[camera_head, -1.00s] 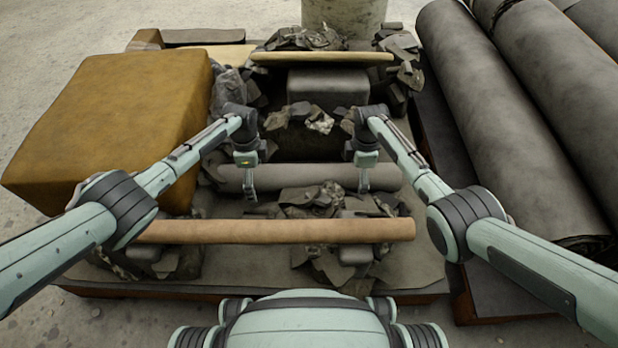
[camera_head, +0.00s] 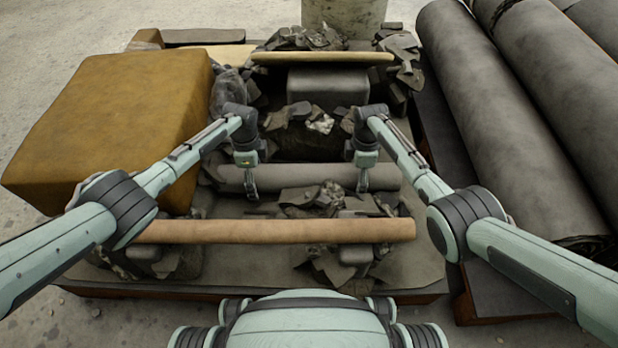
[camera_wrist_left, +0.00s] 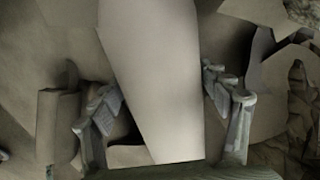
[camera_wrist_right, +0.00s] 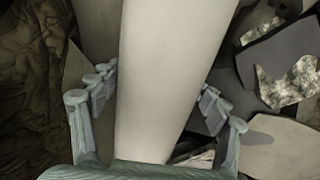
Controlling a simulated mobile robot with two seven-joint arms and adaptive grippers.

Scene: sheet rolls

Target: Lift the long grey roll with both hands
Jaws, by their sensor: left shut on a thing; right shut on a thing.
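The long grey roll (camera_head: 310,177) lies crosswise in the middle of the pallet in the head view, behind a tan roll. My left gripper (camera_head: 250,190) is shut on the grey roll near its left end. In the right wrist view the roll (camera_wrist_right: 165,70) runs between the fingers of the right gripper (camera_wrist_right: 155,105). Whether the roll touches the rubble beneath is unclear.
A tan roll (camera_head: 270,231) lies in front, across rubble piles. A large ochre block (camera_head: 105,120) stands at left. Big dark grey rolls (camera_head: 500,120) lie at right. Behind are a grey block (camera_head: 328,88), a thin tan board (camera_head: 320,57) and broken dark pieces (camera_head: 305,38).

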